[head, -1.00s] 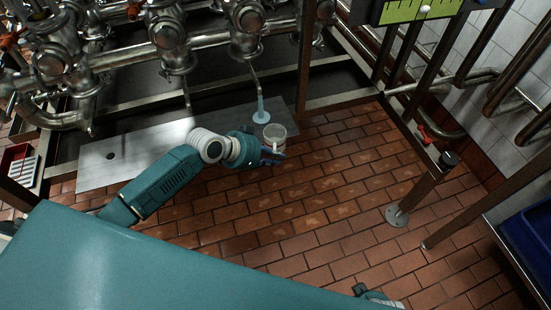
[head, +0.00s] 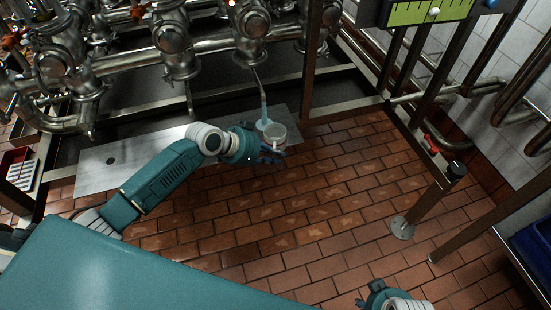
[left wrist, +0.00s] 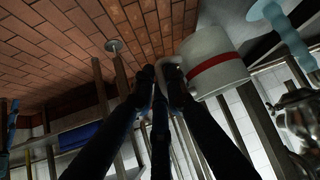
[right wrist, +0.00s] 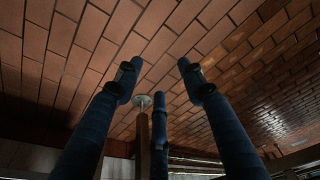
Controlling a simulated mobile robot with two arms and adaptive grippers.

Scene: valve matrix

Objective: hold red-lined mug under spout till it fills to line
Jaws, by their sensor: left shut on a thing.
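The white mug (head: 277,135) with a red line, whose red band shows in the left wrist view (left wrist: 216,74), is in my left gripper (head: 270,155). The gripper's fingers close at the handle side in the left wrist view (left wrist: 163,78). A thin bent spout (head: 257,80) lets down a pale blue stream (head: 264,106). In the head view the mug is close beside the stream, slightly right of it; the left wrist view shows a gap between them. The mug's inside and fill level are not clear. My right gripper (right wrist: 160,80) is open and empty.
A grey metal plate (head: 110,178) lies on the brick floor (head: 290,225) below the pipes. A brown upright post (head: 309,65) stands right of the spout. A capped short post (head: 430,205) stands farther right. A green gauge board (head: 420,12) is at the top right.

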